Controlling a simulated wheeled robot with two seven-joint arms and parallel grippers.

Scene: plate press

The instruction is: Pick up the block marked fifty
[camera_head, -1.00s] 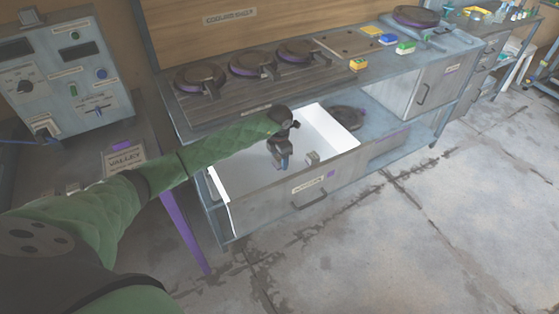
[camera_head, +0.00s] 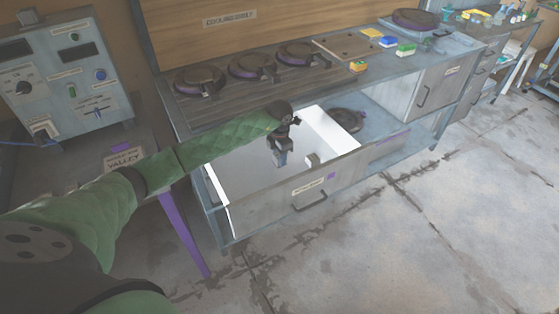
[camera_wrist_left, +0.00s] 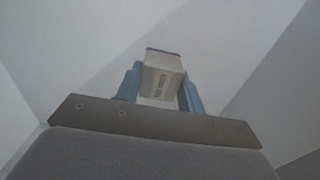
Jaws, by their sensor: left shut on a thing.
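My left gripper (camera_head: 281,161) is over the inside of the open white-lined drawer (camera_head: 221,184). In the left wrist view its two blue fingers are shut on a pale block (camera_wrist_left: 162,75), one finger on each side. The block has dark marks on the face toward the camera and a dark purplish far edge; I cannot read the marks. In the head view the held block is too small to make out clearly. Another small pale block (camera_head: 313,160) sits in the drawer to the right of the gripper, apart from it. My right gripper is not in view.
The drawer front (camera_head: 318,190) with its handle faces the open floor. The bench above carries several round dark plates (camera_head: 250,66) and coloured blocks (camera_head: 405,50). A control box (camera_head: 68,75) stands at the left. The floor at right is clear.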

